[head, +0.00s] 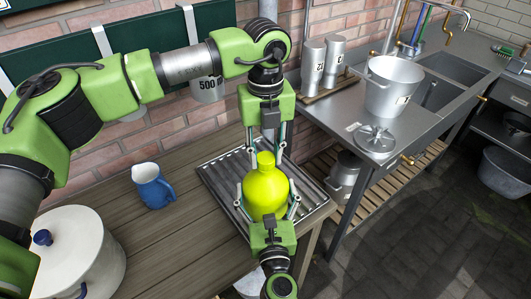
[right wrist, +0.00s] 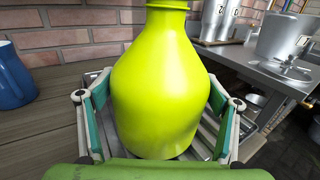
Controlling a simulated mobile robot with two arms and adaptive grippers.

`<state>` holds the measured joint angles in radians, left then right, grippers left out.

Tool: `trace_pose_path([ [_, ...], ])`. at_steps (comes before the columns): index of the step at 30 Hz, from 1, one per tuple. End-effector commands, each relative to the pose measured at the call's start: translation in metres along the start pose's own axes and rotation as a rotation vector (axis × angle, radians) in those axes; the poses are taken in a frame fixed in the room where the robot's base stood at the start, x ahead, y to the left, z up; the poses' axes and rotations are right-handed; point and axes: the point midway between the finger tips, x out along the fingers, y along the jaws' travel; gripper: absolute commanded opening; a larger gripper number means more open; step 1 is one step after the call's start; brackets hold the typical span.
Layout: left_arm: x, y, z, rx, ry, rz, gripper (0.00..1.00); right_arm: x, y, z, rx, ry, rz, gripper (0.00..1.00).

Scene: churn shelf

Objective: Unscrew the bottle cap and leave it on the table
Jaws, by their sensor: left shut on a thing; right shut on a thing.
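A yellow-green bottle (head: 266,191) stands upright over a ribbed metal tray (head: 217,179) on the wooden table (head: 180,225). My right gripper (head: 268,207) is shut on the bottle's body from the front, one finger on each side. The bottle also fills the middle of the right wrist view (right wrist: 163,90), its top cut off there. My left gripper (head: 266,150) comes down from above and is shut on the cap (head: 265,158) at the bottle's top. The cap has the same colour as the bottle, so I cannot tell where one ends.
A blue jug (head: 151,187) stands left of the tray, and a large white pot (head: 75,250) at the table's left. A metal counter (head: 400,118) with a bucket (head: 391,88) and a lid (head: 375,139) is at the right. Bare table lies between jug and tray.

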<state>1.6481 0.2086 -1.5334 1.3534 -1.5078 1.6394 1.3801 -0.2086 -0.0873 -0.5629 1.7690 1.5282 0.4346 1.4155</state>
Motion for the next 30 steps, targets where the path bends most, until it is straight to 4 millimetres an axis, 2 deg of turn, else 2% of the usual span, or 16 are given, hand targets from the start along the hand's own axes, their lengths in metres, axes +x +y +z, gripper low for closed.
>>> trace_pose_path([
  [9, -0.0008, -0.0001, 0.0011, -0.571, -0.002, -0.002, 0.03, -0.0002, 0.0002, -0.0002, -0.001, 0.0, 0.0, 0.22],
  [15, -0.001, -0.0001, 0.0014, -0.794, -0.002, -0.003, 0.03, -0.0003, 0.0003, -0.0003, -0.001, 0.0, 0.001, 0.22],
  [30, -0.001, -0.0002, 0.0015, -0.804, -0.002, -0.003, 0.03, -0.0003, 0.0004, -0.0003, -0.001, 0.001, 0.001, 0.22],
])
